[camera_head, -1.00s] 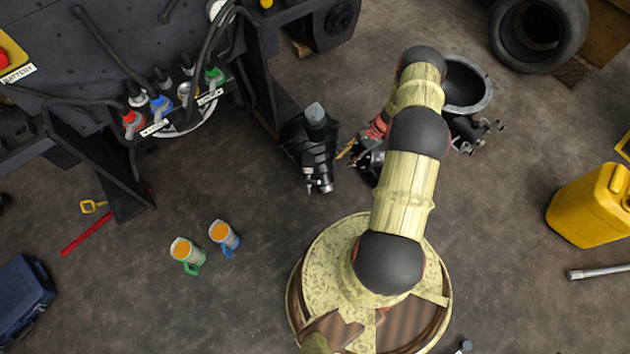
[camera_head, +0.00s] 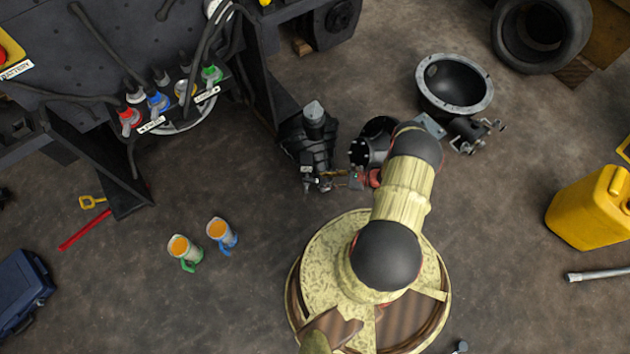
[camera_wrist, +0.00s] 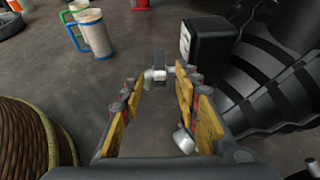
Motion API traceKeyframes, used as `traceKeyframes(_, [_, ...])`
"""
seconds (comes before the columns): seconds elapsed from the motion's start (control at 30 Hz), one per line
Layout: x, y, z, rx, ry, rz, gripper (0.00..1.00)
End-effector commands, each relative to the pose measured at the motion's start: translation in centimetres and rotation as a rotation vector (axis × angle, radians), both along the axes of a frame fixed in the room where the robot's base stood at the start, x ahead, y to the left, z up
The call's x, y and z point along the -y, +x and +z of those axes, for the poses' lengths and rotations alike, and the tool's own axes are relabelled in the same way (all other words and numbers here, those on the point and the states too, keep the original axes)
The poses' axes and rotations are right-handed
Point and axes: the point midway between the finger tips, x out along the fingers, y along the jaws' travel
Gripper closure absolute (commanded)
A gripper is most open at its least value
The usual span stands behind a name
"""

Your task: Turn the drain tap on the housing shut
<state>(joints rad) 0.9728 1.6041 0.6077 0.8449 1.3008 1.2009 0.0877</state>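The black ribbed housing (camera_head: 310,140) stands on the floor left of my arm in the head view. It fills the right side of the wrist view (camera_wrist: 275,70). A small metal tap with a dark upright lever (camera_wrist: 158,68) shows just beyond and between my fingertips in the wrist view. My gripper (camera_wrist: 160,85) has its two yellow-padded fingers apart, with the tap in the gap; I cannot tell whether either finger touches it. In the head view my gripper (camera_head: 335,179) points left beside the housing's lower end, where the tap is too small to read.
A black box (camera_wrist: 212,42) stands close to the right finger. Two jugs (camera_head: 184,249) (camera_head: 220,232) stand on the floor at left. A round black casing (camera_head: 455,85) lies behind my arm. A yellow canister (camera_head: 592,207) is at right. The floor between housing and jugs is clear.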

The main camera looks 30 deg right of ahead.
Motion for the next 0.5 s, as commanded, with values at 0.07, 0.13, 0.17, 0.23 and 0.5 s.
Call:
traceKeyframes(0.07, [-1.1,0.8,-0.8,-0.001,0.0,0.005,0.68])
traceKeyframes(0.13, [-1.9,1.4,-1.2,-0.001,0.0,0.005,0.68])
traceKeyframes(0.17, [-2.1,1.7,-1.4,-0.001,0.0,0.005,0.68])
traceKeyframes(0.23, [-2.8,2.3,-1.7,-0.002,0.001,0.005,0.68])
traceKeyframes(0.5, [-3.9,3.4,-2.2,-0.002,-0.001,0.003,0.68])
